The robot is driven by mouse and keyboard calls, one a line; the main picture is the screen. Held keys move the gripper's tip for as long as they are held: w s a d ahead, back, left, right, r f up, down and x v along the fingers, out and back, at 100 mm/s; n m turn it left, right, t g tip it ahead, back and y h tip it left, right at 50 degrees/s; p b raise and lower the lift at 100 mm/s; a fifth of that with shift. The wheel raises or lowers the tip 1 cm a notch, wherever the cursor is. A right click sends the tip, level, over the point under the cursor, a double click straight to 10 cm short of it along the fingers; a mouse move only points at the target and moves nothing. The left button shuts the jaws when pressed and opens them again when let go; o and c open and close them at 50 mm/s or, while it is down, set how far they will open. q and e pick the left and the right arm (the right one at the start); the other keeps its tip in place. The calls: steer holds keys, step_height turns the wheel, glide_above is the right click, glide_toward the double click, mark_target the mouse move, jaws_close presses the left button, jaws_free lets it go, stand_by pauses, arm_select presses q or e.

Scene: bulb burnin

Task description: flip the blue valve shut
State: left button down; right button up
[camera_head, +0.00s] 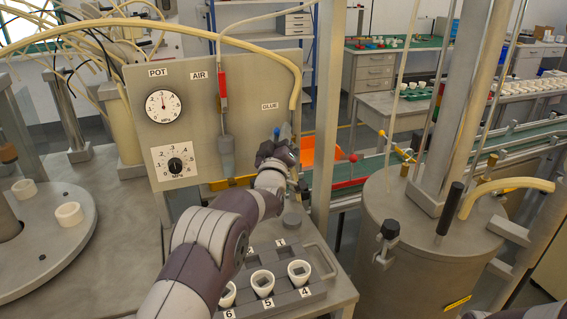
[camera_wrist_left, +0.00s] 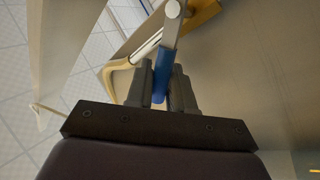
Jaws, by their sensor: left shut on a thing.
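The blue valve handle (camera_wrist_left: 164,68) sits between the two dark fingers of my left gripper (camera_wrist_left: 163,88) in the left wrist view. The fingers are shut on it. A silver lever part runs up from the blue grip to a rounded end. In the head view my left gripper (camera_head: 280,148) is at the right edge of the grey panel, under the GLUE label. Only a small bit of the blue valve (camera_head: 277,132) shows there, and the gripper hides the rest. My right gripper is not in view.
The panel (camera_head: 205,95) carries a pot dial (camera_head: 163,106), a regulator knob (camera_head: 175,165) and a red air valve (camera_head: 223,88). Numbered white cups (camera_head: 262,282) stand in a rack below my left arm. A large metal pot (camera_head: 425,250) stands to the right.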

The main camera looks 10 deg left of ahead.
arm_select(q)
steer(key=shift+s+a+f+n+g+y+b, duration=0.2)
steer(key=shift+f+n+y+b, duration=0.7)
steer(key=shift+n+y+b, duration=1.4)
steer(key=shift+s+a+f+n+y+b, duration=0.35)
steer(key=shift+f+n+y+b, duration=0.7)
steer(key=shift+n+b, duration=2.25)
steer(key=shift+s+a+f+n+g+y+b, duration=0.1)
steer(key=shift+a+f+n+y+b, duration=0.5)
steer(key=shift+n+y+b, duration=2.1)
steer(key=shift+d+f+m+h+b, duration=0.2)
steer(key=shift+m+h+b, duration=0.1)
steer(key=shift+h+b, duration=0.45)
steer(key=c, duration=1.2)
jaws_free()
steer(key=shift+o, duration=0.4)
steer(key=shift+r, duration=0.15)
steer(key=shift+r, duration=0.1)
